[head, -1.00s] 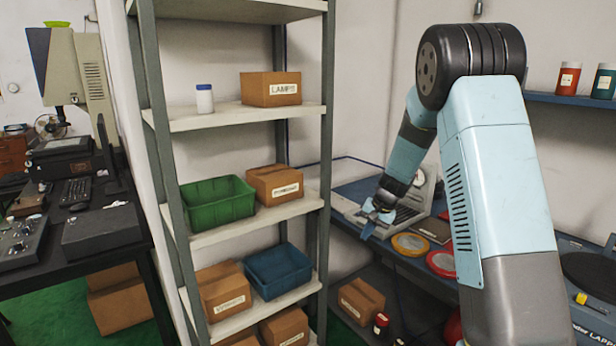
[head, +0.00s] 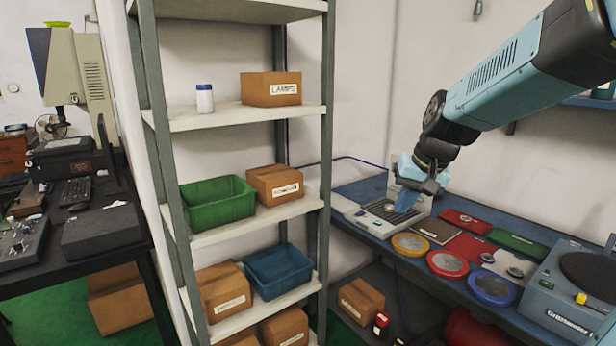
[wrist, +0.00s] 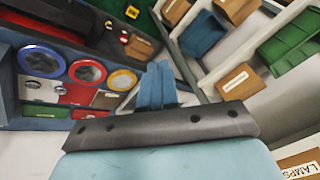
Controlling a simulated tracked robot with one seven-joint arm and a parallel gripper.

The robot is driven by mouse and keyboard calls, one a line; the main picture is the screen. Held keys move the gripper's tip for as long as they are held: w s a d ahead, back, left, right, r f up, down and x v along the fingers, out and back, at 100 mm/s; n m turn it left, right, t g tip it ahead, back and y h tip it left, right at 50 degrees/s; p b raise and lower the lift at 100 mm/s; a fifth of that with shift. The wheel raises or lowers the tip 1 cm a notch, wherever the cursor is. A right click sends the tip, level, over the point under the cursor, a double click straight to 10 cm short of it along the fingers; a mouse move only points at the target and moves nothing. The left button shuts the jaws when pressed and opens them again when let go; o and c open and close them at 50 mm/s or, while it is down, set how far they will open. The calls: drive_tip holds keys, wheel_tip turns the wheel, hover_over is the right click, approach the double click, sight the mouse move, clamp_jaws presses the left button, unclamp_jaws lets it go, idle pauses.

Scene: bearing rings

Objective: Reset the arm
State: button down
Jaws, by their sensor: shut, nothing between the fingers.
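My gripper (head: 405,198) is above the blue workbench (head: 352,186), over the grey flat device (head: 372,222) in the head view. Its blue fingers are together with nothing between them. In the wrist view my gripper (wrist: 156,85) points toward the gap between the bench and the shelving unit. My light-blue arm reaches in from the upper right of the head view. The gripper appears apart from the device, though the exact gap is hard to tell.
Yellow (head: 410,244), red (head: 447,264) and blue (head: 492,288) round-rimmed discs lie along the bench front. A grinder (head: 560,290) stands at the right. The shelving unit (head: 172,200) holds a green bin (head: 218,202), a blue bin (head: 280,272) and several boxes.

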drive_tip(key=s+d+r+h, duration=0.1)
drive_tip(key=s, duration=0.8)
drive_tip(key=s+d+r+n+t+h, duration=0.1)
drive_tip(key=s+d, duration=0.1)
drive_tip(key=s, duration=0.7)
drive_tip(key=shift+r+t, duration=0.25)
drive_tip(key=shift+t, duration=0.05)
